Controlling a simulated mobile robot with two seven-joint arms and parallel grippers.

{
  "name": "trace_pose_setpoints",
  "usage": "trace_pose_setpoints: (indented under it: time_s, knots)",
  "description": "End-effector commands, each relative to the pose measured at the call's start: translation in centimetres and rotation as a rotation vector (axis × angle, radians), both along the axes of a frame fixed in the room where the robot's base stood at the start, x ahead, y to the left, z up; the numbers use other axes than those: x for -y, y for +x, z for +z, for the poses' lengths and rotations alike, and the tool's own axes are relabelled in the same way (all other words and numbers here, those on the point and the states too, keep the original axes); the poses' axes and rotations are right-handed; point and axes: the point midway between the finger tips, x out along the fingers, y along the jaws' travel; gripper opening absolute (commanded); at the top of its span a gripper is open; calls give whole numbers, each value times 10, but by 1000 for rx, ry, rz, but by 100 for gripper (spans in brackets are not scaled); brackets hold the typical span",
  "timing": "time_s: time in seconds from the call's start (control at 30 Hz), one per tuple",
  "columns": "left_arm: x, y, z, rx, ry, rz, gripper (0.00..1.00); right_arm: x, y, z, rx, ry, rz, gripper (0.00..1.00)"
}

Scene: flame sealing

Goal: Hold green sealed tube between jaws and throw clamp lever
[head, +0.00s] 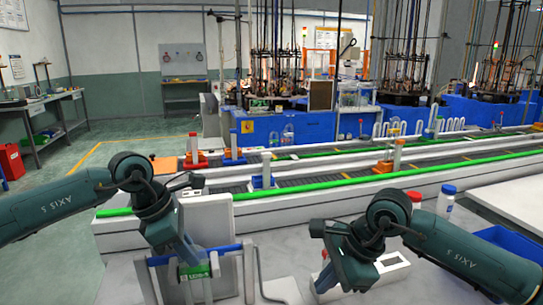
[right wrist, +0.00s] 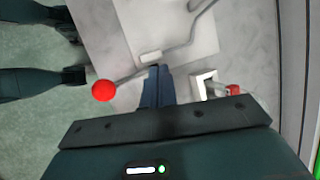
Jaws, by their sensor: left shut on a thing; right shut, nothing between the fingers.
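The green tube (head: 194,271) lies level at the bottom of the head view, just below a blue bar on the jaw stand (head: 218,215). My left gripper (head: 188,256) is shut on the tube from above; its fingers partly hide it and the jaws. The clamp lever shows in the right wrist view as a thin rod with a red ball knob (right wrist: 104,90). My right gripper (right wrist: 158,72) is shut and empty, with its fingertips close to the rod, right of the knob. I cannot tell whether they touch it. It also shows in the head view (head: 322,287).
A white block with a square opening (head: 393,268) stands right of my right gripper. A conveyor with green rails (head: 300,194) runs behind the bench.

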Motion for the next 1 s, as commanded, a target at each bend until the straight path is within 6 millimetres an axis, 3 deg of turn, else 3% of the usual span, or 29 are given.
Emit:
trace_pose_setpoints:
  time_s: [0.57,1.0]
  knots:
    - [8,-1,1,3,-13,-11,0,-7,23,2,1,0,0,0]
    - [8,-1,1,3,-15,-13,0,-7,23,52,2,0,0,0]
